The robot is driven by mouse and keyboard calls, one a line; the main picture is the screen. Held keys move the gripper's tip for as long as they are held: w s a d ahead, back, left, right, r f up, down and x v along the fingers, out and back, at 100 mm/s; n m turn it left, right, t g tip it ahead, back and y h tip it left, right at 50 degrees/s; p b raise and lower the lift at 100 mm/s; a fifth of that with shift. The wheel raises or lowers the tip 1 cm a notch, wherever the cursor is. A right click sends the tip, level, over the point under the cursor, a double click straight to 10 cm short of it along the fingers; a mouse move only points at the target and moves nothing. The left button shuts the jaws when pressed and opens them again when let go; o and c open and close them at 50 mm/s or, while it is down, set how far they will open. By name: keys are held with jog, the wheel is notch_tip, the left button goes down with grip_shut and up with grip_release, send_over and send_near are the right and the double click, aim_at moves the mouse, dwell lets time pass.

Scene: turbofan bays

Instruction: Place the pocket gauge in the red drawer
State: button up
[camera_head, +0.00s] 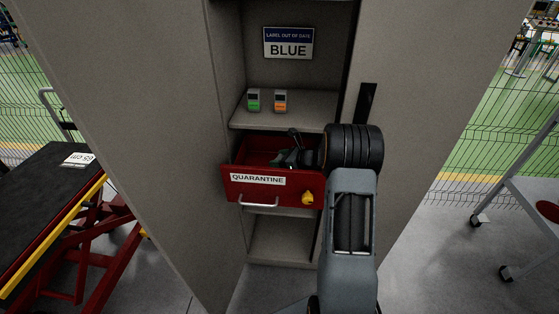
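The red drawer (241,189) is pulled out of the grey cabinet. Its front has a white QUARANTINE label, a pale handle and a yellow knob. My gripper (290,153) reaches in from the right, with its dark fingers over or inside the drawer. A small greenish thing (277,158) shows by the fingertips; I cannot tell whether it is a gauge, or whether it is held or lying in the drawer. Two small gauge-like devices stand on the shelf above, one green (253,100) and one orange (280,100). The far right of the drawer is hidden by my arm.
The shelf (310,107) lies just above the drawer, under a sign (288,43) reading LABEL OUT OF DATE, BLUE. An open compartment (275,238) is below. A black-topped lift table (40,195) stands left and a grey wheeled cart (535,210) right.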

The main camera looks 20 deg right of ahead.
jog(key=shift+o, duration=1.1)
jog(key=shift+r+p, duration=0.55)
jog(key=shift+r, duration=0.05)
jog(key=shift+s+d+r, duration=0.2)
jog(key=shift+d, duration=0.05)
jog(key=v, duration=1.1)
jog(key=shift+s, duration=0.2)
jog(key=shift+d, duration=0.1)
